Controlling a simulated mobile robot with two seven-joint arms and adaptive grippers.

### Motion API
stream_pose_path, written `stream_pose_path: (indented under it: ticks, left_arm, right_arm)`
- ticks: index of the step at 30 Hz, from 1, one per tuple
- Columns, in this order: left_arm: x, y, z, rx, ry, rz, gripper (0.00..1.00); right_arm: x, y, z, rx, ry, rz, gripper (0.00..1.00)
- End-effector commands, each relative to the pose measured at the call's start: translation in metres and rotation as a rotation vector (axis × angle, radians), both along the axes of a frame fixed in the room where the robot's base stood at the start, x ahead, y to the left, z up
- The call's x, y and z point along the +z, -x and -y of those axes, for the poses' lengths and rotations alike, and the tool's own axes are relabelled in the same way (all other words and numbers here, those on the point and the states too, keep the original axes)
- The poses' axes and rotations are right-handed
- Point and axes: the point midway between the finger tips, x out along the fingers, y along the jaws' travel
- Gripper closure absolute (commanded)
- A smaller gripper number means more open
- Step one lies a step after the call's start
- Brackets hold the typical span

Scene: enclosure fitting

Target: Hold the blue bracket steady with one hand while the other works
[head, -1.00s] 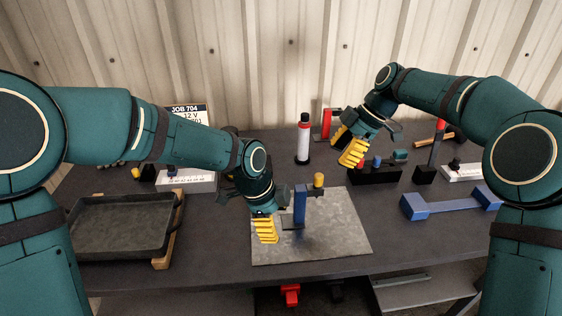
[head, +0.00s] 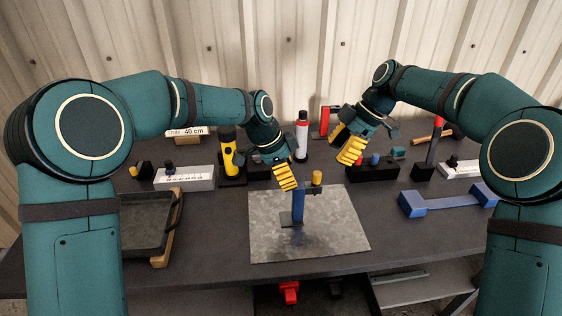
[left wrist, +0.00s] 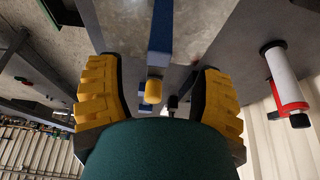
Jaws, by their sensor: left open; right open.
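The blue bracket (head: 298,206) stands upright on a grey metal plate (head: 335,240) in the middle of the bench. A yellow-topped piece (head: 317,177) is at its upper right. My left gripper (head: 286,178) is open just above and behind the bracket's top, seemingly not touching it. In the left wrist view the blue bracket (left wrist: 161,28) and the yellow top (left wrist: 153,90) show between the spread yellow fingers (left wrist: 155,75). My right gripper (head: 350,151) is open and empty, further back and to the right, over a black block (head: 373,174).
A yellow flashlight (head: 229,155) and a red-and-white bottle (head: 302,135) stand behind my left gripper. A dark tray (head: 148,250) is at left, partly hidden by my arm. A blue two-ended piece (head: 412,204) lies at right. The plate's front is clear.

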Motion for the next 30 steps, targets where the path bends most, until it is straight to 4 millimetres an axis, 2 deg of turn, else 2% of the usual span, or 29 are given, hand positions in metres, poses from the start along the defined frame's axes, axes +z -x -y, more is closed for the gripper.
stream_pose_path:
  ticks: [7,15,28,29,30]
  left_arm:
    - [-0.043,-0.003,0.017,-0.001,-0.001,-0.003,0.33]
    - [-0.074,-0.005,0.03,-0.001,-0.001,-0.001,0.33]
    - [-0.081,-0.007,0.033,0.0,0.0,0.001,0.33]
    - [-0.081,-0.007,0.033,0.0,0.0,0.001,0.35]
    - [-0.081,-0.007,0.032,0.0,0.0,0.001,0.49]
  right_arm:
    - [0.0,0.0,0.0,0.0,0.0,0.0,0.54]
    - [0.0,0.0,0.0,0.0,0.0,0.0,0.54]
    - [0.0,0.0,0.0,0.0,0.0,0.0,0.54]
    - [0.0,0.0,0.0,0.0,0.0,0.0,0.54]
    - [0.0,0.0,0.0,0.0,0.0,0.0,0.54]
